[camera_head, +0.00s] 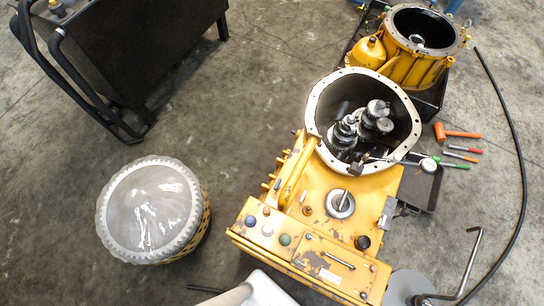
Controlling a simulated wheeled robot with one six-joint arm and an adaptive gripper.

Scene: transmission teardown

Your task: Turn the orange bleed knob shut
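The yellow transmission housing (330,190) lies in the middle, with its round bell opening at the top showing gears and shafts inside. I cannot clearly make out an orange bleed knob. A small brownish-orange fitting (307,211) sits on the housing's top face, left of a round silver cap (340,203); I cannot tell if it is the knob. Along the near edge are a blue-grey button (250,220), a white one (267,230) and a green one (285,240). A black cap (363,242) is at the right. No gripper fingers are visible.
An orange hammer (460,134) and several hand tools lie at the right. A second yellow housing (415,50) stands at the upper right. A wrapped drum (150,210) stands at the left, below a black cabinet (150,45). A black hose (519,170) curves along the right.

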